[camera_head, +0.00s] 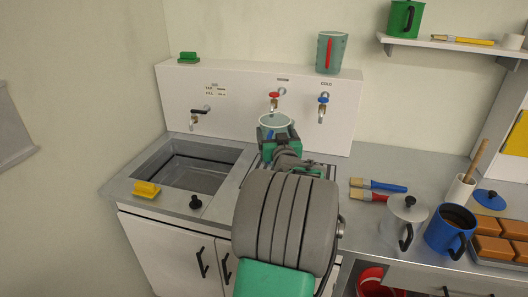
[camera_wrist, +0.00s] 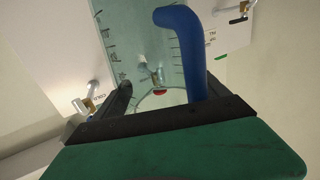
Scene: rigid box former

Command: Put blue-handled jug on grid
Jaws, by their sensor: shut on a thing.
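The blue-handled jug is clear with dark measuring marks. In the head view the jug (camera_head: 274,121) shows its round rim just beyond my gripper (camera_head: 282,141), in front of the red tap. In the wrist view the jug (camera_wrist: 135,45) fills the upper middle, and its blue handle (camera_wrist: 183,45) runs down between the fingers of my gripper (camera_wrist: 168,98), which is shut on it. The grid (camera_head: 318,169) shows only in part on the worktop right of the sink, mostly hidden by my arm. I cannot tell whether the jug's base touches it.
Taps line the backsplash, including a blue-topped one (camera_head: 322,105). Another jug with a red handle (camera_head: 331,52) stands on the ledge.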

